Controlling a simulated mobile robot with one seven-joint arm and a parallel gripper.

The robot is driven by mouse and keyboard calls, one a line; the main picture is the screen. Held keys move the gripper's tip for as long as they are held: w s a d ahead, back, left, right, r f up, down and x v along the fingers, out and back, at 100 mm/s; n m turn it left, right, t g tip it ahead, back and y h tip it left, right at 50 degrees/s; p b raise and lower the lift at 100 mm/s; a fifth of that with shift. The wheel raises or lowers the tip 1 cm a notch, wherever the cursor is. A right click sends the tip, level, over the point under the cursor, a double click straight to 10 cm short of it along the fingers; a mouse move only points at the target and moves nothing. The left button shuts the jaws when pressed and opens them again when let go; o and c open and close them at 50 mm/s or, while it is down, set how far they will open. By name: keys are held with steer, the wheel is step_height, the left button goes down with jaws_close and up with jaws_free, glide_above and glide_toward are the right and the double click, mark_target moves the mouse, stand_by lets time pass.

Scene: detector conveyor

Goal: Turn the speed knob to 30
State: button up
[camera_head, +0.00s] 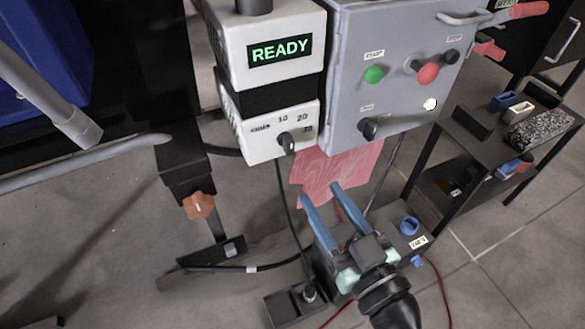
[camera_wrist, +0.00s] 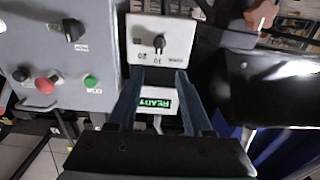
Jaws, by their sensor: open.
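The speed knob (camera_head: 287,143) is a small dark knob on the white speed panel (camera_head: 259,151) below the READY display. Marks 10, 20 and a partly hidden one that may be 30 run along the panel above and right of it. The knob also shows upside down in the wrist view (camera_wrist: 159,43); I cannot tell exactly which mark it points to. My gripper (camera_head: 320,194) is open and empty, below and right of the panel in the head view. In the wrist view its blue fingers (camera_wrist: 159,72) reach toward the panel, with the knob beyond and between their tips.
The green READY display (camera_head: 280,52) sits above the panel. A grey control box (camera_head: 385,30) stands right beside it, with a green button (camera_head: 374,74), a red button (camera_head: 428,73) and another dark knob (camera_head: 369,127). A pink sheet (camera_head: 335,170) hangs below. Cables run down to the floor.

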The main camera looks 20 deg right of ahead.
mark_target(291, 149)
steer(key=w, duration=1.2)
steer(key=shift+w+a+f, duration=0.15)
steer(key=shift+w+f, duration=0.2)
jaws_close()
